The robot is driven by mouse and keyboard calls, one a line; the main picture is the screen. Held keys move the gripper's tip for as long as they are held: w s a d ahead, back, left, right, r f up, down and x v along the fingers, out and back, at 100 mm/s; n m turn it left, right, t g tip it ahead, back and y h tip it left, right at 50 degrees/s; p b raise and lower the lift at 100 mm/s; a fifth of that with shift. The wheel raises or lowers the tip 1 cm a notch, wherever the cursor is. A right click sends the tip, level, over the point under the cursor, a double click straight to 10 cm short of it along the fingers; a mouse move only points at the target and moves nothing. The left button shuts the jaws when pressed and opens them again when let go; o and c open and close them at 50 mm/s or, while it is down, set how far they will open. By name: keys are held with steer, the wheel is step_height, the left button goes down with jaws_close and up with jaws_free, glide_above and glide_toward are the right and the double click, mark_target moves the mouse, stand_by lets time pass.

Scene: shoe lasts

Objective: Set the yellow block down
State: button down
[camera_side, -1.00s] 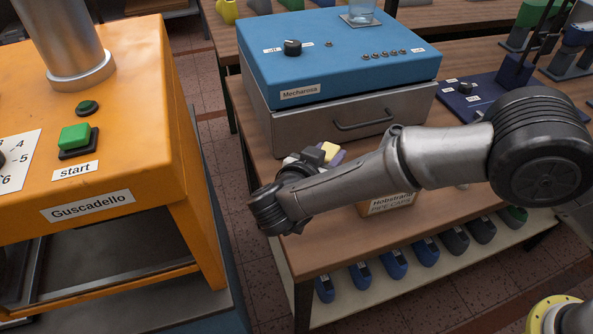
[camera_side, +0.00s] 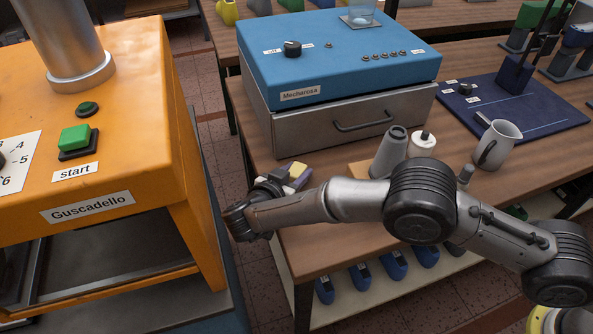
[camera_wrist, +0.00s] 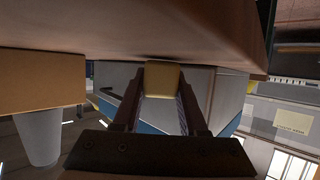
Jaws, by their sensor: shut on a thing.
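The yellow block (camera_side: 299,169) is between the purplish fingers of my gripper (camera_side: 293,180), near the left end of the wooden table and in front of the grey drawer unit. In the wrist view the block (camera_wrist: 162,78) shows between both fingers, and my gripper (camera_wrist: 162,95) is shut on it. The wrist picture is upside down, with the brown table top (camera_wrist: 130,25) above. The block is very close to the table top, with a dark shadow beside it. I cannot tell whether it touches.
The grey drawer unit (camera_side: 300,130) with its blue Mecharosa top stands behind. To the right are a grey bottle (camera_side: 389,152), a white container (camera_side: 421,146) and a mug (camera_side: 497,145). A wooden box (camera_wrist: 40,80) shows in the wrist view. The orange machine (camera_side: 150,120) stands left across a gap.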

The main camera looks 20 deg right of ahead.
mark_target(294, 172)
steer(key=shift+f, duration=0.1)
steer(key=shift+c, duration=2.2)
jaws_free()
steer(key=v, duration=0.3)
steer(key=shift+a+r, duration=0.1)
steer(key=shift+r, duration=0.35)
step_height(294, 172, up, 6)
steer(key=shift+r, duration=0.2)
